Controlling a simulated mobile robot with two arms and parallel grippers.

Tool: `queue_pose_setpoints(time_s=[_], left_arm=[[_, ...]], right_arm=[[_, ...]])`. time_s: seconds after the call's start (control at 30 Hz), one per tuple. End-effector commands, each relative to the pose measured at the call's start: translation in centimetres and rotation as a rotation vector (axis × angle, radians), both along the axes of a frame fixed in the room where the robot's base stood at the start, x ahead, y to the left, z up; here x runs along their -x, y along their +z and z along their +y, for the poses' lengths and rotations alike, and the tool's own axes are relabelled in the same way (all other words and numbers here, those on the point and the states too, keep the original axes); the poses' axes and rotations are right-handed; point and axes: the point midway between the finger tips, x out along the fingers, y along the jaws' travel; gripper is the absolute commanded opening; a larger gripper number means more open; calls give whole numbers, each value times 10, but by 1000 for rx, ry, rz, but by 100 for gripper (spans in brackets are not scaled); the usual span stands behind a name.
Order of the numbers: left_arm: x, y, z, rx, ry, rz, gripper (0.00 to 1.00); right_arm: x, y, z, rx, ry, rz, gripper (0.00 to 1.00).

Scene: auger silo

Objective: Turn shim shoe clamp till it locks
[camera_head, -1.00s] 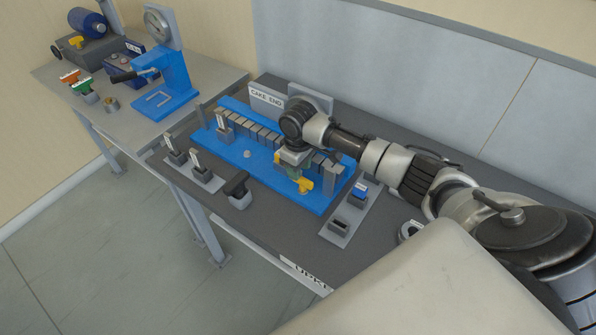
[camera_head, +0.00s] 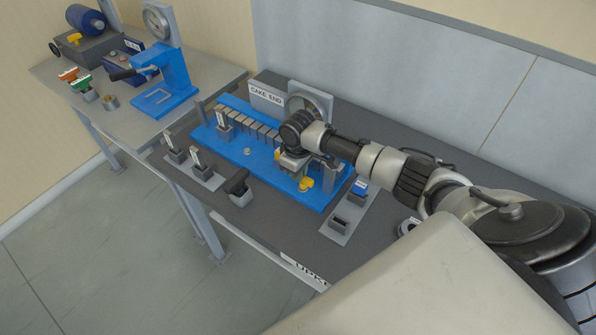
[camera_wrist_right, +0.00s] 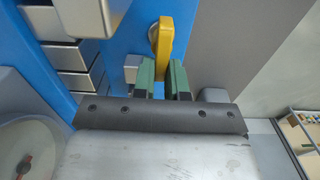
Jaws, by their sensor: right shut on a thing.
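The shim shoe clamp shows as a yellow handle (camera_head: 306,184) near the right end of the blue fixture bed (camera_head: 262,163). My right gripper (camera_head: 298,177) is over that end, pointing down, and partly hides the clamp. In the right wrist view the yellow handle (camera_wrist_right: 162,38) reaches between the green-padded fingertips of my right gripper (camera_wrist_right: 161,78), which is shut on it. The clamp's pivot and any lock mark are hidden or too small to tell. My left gripper is not in view.
A row of grey blocks (camera_head: 254,128) stands on the bed beside the arm. A round dial (camera_head: 318,100) stands behind. Another bench is at left.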

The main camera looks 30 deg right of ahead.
Motion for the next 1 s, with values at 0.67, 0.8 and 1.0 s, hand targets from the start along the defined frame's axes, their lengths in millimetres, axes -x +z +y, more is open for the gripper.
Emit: queue_pose_setpoints(time_s=[0.67, 0.8, 1.0], left_arm=[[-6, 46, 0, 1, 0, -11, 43], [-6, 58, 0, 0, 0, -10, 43], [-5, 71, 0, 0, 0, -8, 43]], right_arm=[[-1, 5, -6, -3, -376, 4, 0], [-1, 5, -8, -3, -510, 3, 0], [-1, 3, -12, -2, -701, 3, 0]])
